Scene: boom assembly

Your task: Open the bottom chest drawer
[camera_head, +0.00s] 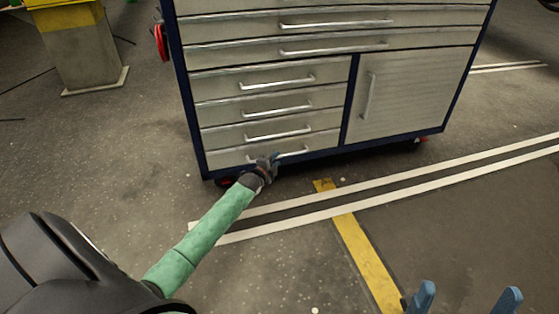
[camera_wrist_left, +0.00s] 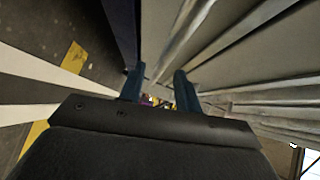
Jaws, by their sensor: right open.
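The bottom chest drawer (camera_head: 225,158) is the lowest of the left-hand stack and looks flush with the drawers above. Its silver bar handle (camera_head: 296,152) shows to the right of my left gripper (camera_head: 272,165), which is at the handle's left part and hides some of it. In the left wrist view my left gripper (camera_wrist_left: 158,86) has its two blue fingers apart, close to the metal drawer fronts. I cannot tell whether they grip the handle. My right gripper (camera_head: 467,291) is open and empty at the lower right, far from the chest.
The blue-framed chest (camera_head: 350,100) has several other drawers and a cabinet door (camera_head: 405,95) at the right, all looking closed. A yellow and grey stand (camera_head: 80,50) is at the upper left. The floor before the chest is clear, with white lines and a yellow strip (camera_head: 365,250).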

